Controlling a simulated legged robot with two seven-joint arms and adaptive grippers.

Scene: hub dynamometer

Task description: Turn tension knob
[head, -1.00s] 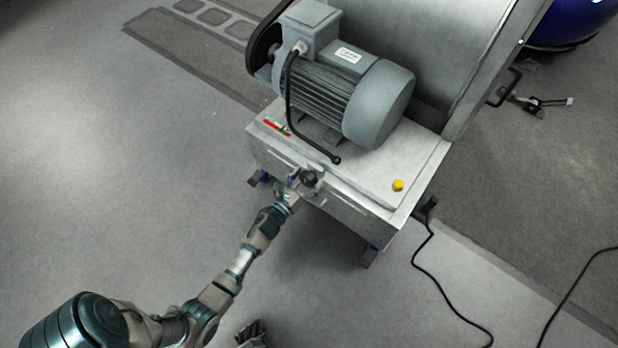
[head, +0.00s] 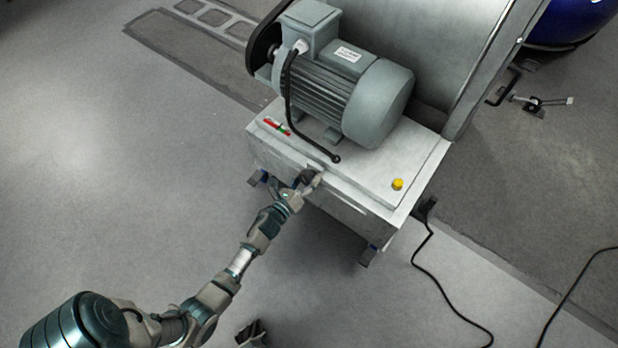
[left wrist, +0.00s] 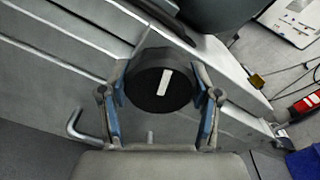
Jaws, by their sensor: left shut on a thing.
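The tension knob (left wrist: 157,82) is a round black knob with a white pointer mark, on the front face of the grey machine base (head: 350,196). In the left wrist view the mark is slightly tilted, its upper end to the right. My left gripper (left wrist: 160,92) has its blue-padded fingers on both sides of the knob and is shut on it. In the head view the left gripper (head: 306,181) is at the front of the base and largely hides the knob. Part of my right gripper (head: 250,332) shows at the bottom edge, its fingers unclear.
A grey motor (head: 345,85) with a black cable stands on the base. A yellow button (head: 397,184) sits near the right corner of its top. A bent metal handle (left wrist: 76,124) is left of the knob.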

